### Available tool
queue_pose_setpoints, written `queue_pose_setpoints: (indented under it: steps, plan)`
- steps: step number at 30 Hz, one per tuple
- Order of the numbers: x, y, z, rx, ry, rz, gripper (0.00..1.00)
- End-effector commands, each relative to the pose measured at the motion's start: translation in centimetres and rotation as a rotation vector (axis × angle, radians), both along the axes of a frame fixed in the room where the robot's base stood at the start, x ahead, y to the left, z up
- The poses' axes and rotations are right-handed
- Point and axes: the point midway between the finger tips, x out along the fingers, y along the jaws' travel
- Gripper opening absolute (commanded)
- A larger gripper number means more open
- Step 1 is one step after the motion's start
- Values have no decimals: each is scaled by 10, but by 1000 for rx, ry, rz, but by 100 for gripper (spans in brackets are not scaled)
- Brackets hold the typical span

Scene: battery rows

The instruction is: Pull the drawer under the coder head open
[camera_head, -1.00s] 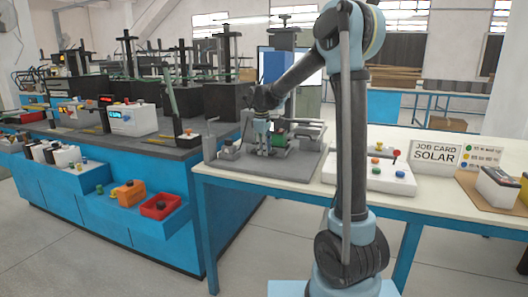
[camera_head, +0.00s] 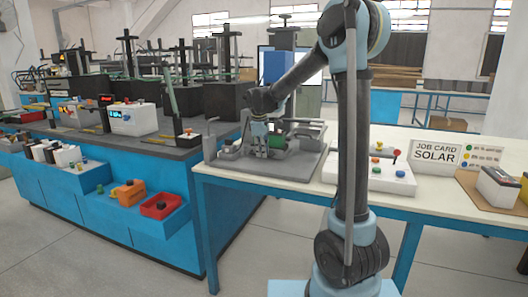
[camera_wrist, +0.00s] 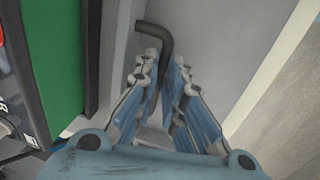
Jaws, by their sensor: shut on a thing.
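The coder unit sits on a grey base plate (camera_head: 295,170) on the near table in the head view. Its drawer is too small there to tell how far out it stands. In the wrist view a dark bent handle bar (camera_wrist: 158,38) runs down between my fingers over a grey surface (camera_wrist: 215,45). My gripper (camera_wrist: 160,95) is shut on this handle; the fingers hide its lower part. In the head view my gripper (camera_head: 260,150) is low over the left part of the plate, beside a green block (camera_head: 283,142). A large green face (camera_wrist: 58,60) fills the wrist view's left.
The plate's pale edge and the table are at the right of the wrist view. A blue bench (camera_head: 120,200) stands left.

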Motion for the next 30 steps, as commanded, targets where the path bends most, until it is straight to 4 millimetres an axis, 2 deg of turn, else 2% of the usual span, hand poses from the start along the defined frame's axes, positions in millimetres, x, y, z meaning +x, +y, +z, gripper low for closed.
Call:
queue_pose_setpoints:
  steps: [1, 6, 12, 17, 26, 27, 30]
  plan:
    - [-13, 6, 0, 1, 1, 5, 0]
    - [-53, 20, 0, 2, 0, 6, 0]
    - [-89, 34, 1, 1, 1, 5, 0]
    - [-102, 38, 1, 1, 1, 3, 0]
    - [-103, 38, 1, 2, -1, 2, 0]
    - [-103, 38, 1, 2, -1, 2, 12]
    - [-103, 38, 1, 1, 0, 2, 30]
